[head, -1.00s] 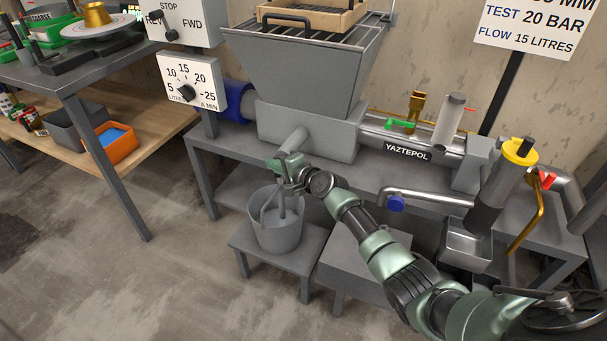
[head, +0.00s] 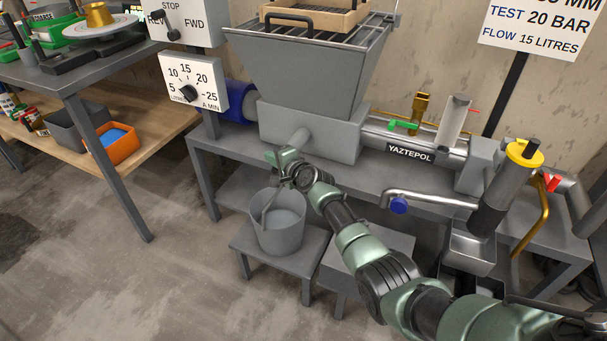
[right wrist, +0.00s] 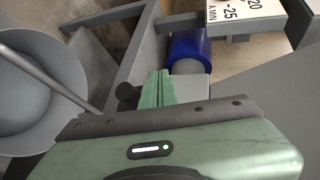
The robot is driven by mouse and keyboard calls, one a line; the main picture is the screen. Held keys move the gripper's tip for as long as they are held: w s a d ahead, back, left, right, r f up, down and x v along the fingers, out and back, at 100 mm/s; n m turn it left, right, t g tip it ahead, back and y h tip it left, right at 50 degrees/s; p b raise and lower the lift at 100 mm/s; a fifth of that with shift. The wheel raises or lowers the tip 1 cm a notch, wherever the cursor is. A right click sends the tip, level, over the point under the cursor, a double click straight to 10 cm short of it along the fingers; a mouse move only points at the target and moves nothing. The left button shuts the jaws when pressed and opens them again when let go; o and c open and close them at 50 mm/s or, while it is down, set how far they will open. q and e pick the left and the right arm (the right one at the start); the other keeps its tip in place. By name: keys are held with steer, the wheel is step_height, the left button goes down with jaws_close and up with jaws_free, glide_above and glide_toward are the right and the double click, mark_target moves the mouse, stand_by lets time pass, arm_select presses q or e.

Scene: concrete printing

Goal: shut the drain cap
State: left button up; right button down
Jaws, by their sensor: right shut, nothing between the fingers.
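In the head view the cap is hidden or too small to make out. My left gripper is out of view.
The bucket, with a thin rod (head: 265,213) leaning in it, stands on a low grey stool (head: 250,245). The hopper (head: 305,72) and the blue motor (head: 238,102) are close above.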

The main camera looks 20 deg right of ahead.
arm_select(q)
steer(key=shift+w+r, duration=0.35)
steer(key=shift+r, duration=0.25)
arm_select(e)
steer(key=shift+w, duration=0.3)
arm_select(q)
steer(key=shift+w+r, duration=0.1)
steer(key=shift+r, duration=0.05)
